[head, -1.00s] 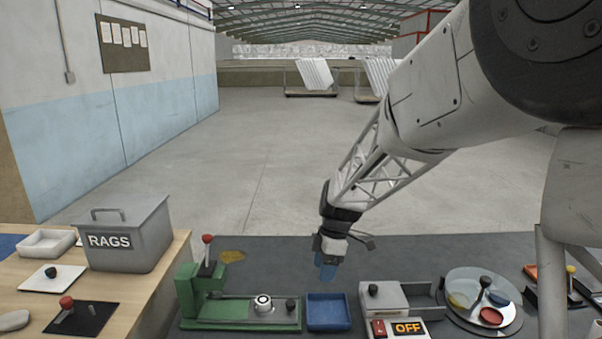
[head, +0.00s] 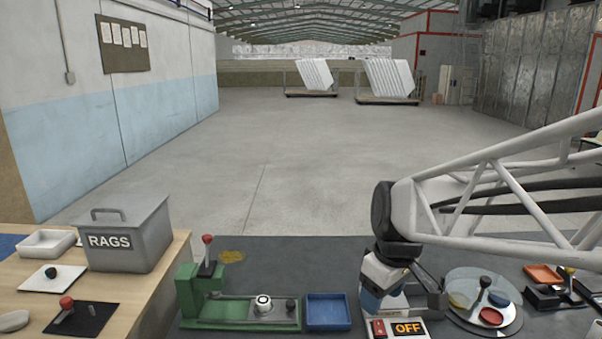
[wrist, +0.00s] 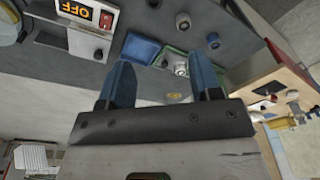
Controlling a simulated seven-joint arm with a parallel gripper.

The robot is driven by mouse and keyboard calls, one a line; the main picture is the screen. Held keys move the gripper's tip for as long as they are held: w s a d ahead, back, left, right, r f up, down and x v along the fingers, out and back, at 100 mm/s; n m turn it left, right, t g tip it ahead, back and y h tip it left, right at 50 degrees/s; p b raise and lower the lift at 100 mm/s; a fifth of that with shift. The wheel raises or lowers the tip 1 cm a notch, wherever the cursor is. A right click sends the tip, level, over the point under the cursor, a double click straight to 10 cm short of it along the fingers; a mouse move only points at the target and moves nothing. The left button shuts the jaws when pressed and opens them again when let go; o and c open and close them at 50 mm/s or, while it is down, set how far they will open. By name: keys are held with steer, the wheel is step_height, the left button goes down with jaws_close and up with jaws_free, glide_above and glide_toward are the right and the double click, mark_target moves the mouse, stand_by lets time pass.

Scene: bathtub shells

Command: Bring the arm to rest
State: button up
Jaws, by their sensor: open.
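My gripper (head: 369,298) hangs low over the dark grey bench (head: 300,255), right of the blue tray (head: 328,311) in the head view. It hides most of the grey box behind the OFF display. In the wrist view my gripper (wrist: 163,76) shows two blue fingers spread apart with nothing between them. The arm reaches in from the right. I cannot tell how far the fingertips are above the bench.
The green fixture (head: 240,312) with a red-knobbed lever stands left of the blue tray. The OFF box (head: 398,328) is just below my gripper. A round plate (head: 460,285) with coloured dishes is right. The RAGS bin (head: 130,235) stands on the wooden table.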

steer(key=s+d+m+t+h, duration=0.1)
steer(key=s+d+m, duration=0.2)
steer(key=s+m, duration=0.4)
steer(key=shift+s+d+m+t, duration=0.3)
steer(key=shift+s+d+m, duration=0.1)
steer(key=shift+s, duration=2.7)
